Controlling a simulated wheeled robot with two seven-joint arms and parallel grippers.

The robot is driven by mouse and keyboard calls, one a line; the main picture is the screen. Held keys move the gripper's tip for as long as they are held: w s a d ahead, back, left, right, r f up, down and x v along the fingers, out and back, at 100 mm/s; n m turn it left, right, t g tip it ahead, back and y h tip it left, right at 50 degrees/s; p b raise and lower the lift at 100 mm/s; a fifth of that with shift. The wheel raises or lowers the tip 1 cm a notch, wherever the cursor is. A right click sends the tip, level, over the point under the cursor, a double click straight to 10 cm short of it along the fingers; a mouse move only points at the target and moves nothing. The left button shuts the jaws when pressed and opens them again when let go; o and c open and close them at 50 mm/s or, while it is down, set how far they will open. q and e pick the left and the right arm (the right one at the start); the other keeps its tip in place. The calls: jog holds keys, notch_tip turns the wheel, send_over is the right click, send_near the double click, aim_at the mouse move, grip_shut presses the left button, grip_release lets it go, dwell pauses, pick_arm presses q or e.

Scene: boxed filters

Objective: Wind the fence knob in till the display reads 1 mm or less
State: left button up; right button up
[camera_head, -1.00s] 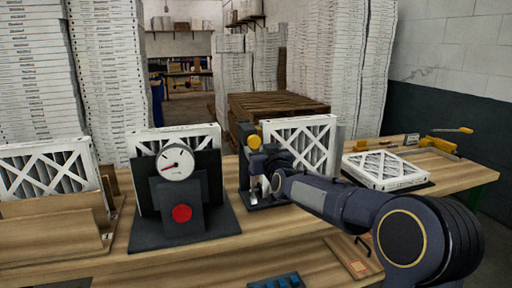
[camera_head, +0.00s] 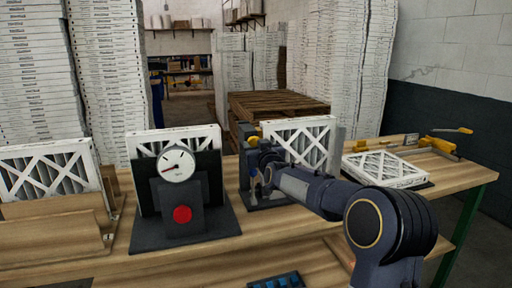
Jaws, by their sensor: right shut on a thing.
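The dark fence stand (camera_head: 246,150) stands behind the middle of the bench, in front of an upright white-framed filter (camera_head: 306,140). A small yellow part (camera_head: 253,141) shows at its upper end, partly covered by my right gripper. My right gripper (camera_head: 259,180) is at the stand, its arm coming in from the lower right. It is shut on the fence knob, which the gripper and wrist mostly hide. I cannot make out a fence display or its reading. My left gripper is out of view.
A dark stand with a round dial (camera_head: 177,164) and red button (camera_head: 182,214) is left of the fence. A filter lies flat (camera_head: 384,169) on the right, near a yellow-handled tool (camera_head: 438,145). Another filter stands at the left (camera_head: 48,170).

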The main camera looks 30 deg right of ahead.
jog(key=m+b, duration=0.3)
jog(key=m, duration=0.1)
jog(key=shift+f, duration=0.1)
jog(key=m+b, duration=0.1)
jog(key=m, duration=0.2)
jog(key=shift+m+b, duration=0.3)
jog(key=shift+b, duration=0.1)
jog(key=shift+a+r+m+b, duration=0.15)
jog(key=shift+m+b, duration=0.25)
jog(key=shift+m, duration=1.6)
jog(key=o, duration=1)
jog(key=shift+c, duration=0.2)
